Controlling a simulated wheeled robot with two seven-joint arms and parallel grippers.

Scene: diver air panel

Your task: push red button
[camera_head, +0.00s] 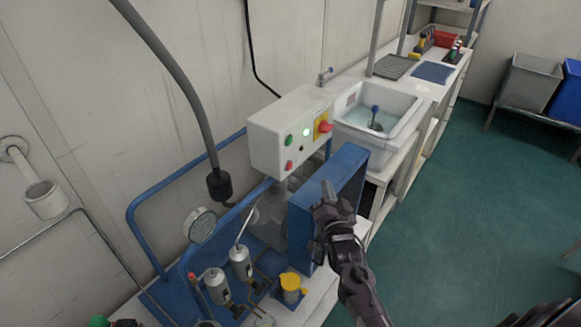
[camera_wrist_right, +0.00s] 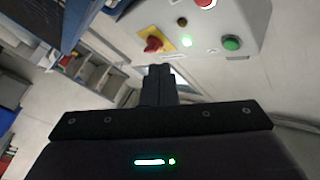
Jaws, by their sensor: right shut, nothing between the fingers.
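A white control box (camera_head: 285,135) stands above the blue frame. Its face has a small red button (camera_head: 289,165) below a green button (camera_head: 289,141), a lit green lamp (camera_head: 306,132) and a red knob (camera_head: 325,126) on a yellow plate. In the right wrist view, upside down, the red button (camera_wrist_right: 205,3) is cut by the top edge and the red knob (camera_wrist_right: 153,44) is just beyond the fingers. My right gripper (camera_head: 327,192) is shut and empty, in front of and below the box, apart from both. I cannot make out my left gripper.
A blue panel (camera_head: 318,195) stands upright beside my right gripper. Pumps (camera_head: 240,262), a gauge (camera_head: 200,225) and a yellow cup (camera_head: 290,288) are at lower left. A sink (camera_head: 375,115) lies behind the box. The green floor at right is open.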

